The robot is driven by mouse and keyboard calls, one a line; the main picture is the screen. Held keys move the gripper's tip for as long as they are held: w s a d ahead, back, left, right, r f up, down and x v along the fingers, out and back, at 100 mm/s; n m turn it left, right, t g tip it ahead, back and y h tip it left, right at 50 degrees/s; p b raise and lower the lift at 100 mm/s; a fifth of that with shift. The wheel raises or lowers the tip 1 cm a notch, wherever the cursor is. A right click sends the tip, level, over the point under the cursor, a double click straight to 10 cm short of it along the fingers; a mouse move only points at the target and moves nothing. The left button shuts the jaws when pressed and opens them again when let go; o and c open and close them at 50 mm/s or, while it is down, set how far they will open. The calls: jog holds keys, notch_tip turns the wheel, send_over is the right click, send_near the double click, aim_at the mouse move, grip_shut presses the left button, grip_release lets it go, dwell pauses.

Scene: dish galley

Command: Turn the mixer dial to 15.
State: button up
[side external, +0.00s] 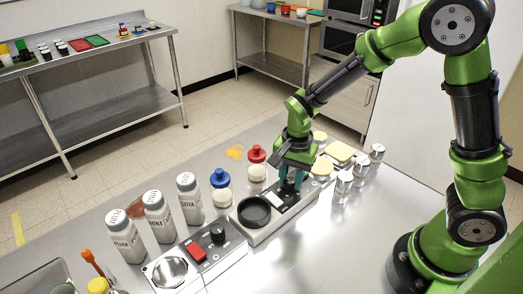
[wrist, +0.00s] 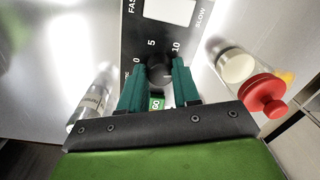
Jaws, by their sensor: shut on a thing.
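The mixer dial (wrist: 158,72) is a black round knob on a dark panel, seen in the wrist view. Printed marks 0, 5 and 10 show around it; no 15 mark is visible, and part of the ring is hidden by the fingers. My gripper (wrist: 158,85) points down with its teal fingers on either side of the dial, shut on it. In the side external view my gripper (side external: 291,182) is over the mixer (side external: 262,228), a grey unit with a black round bowl, and hides the dial. I cannot tell where the dial's pointer aims.
A second unit with a silver plate (side external: 171,272), red switch (side external: 197,253) and black knob (side external: 217,233) stands front left. Red-topped (side external: 257,161) and blue-topped (side external: 221,187) bottles stand close behind the mixer. Silver-lidded jars (side external: 343,185) stand to its right.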

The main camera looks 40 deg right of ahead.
jog(key=shift+m, duration=0.7)
jog(key=o, duration=1.1)
jog(key=shift+c, duration=0.2)
notch_tip(320, 180, up, 17)
jog(key=shift+s, duration=0.35)
jog(key=shift+d, duration=0.1)
